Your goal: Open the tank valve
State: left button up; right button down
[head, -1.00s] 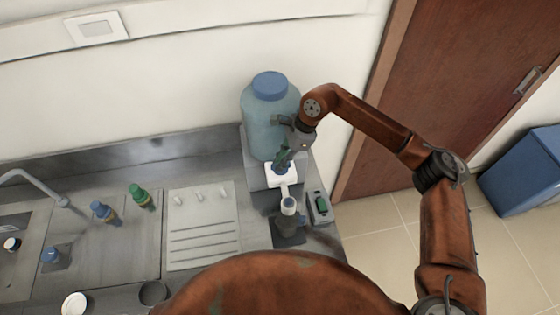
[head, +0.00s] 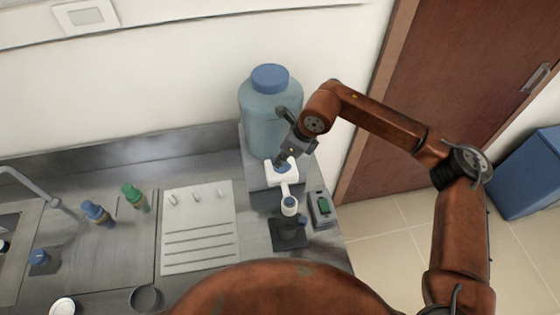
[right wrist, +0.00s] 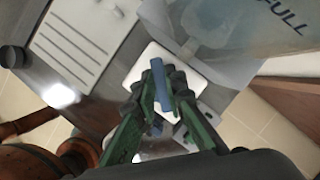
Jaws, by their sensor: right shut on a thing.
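The tank (head: 268,120) is a large translucent blue jug with a blue cap. It stands against the wall at the back right of the counter, and its lower side shows at the top right of the right wrist view (right wrist: 260,35). My right gripper (head: 285,160) is low at the tank's front. In the right wrist view, its green fingers (right wrist: 163,92) are shut on a blue bar-shaped valve handle (right wrist: 158,78), above a white block (right wrist: 193,82). The fingers hide the handle's lower part and the valve body. My left gripper is not in view.
A brown door (head: 470,80) is at the right.

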jog(key=m+t+b, duration=0.1)
jog(key=m+b, duration=0.1)
jog(key=m+h+b, duration=0.1)
jog(key=m, duration=0.2)
jog(key=shift+f+m+t+b, duration=0.1)
jog(key=shift+m+t+b, duration=0.2)
jog(key=shift+t+b, duration=0.1)
jog(key=shift+m+t+h+b, duration=0.3)
jog(key=shift+m+h+b, duration=0.75)
jog(key=shift+m, duration=1.15)
jog(key=c, duration=2.3)
grip_release()
jog(key=shift+o, duration=0.2)
jog(key=v, duration=1.2)
jog(key=shift+d, duration=0.1)
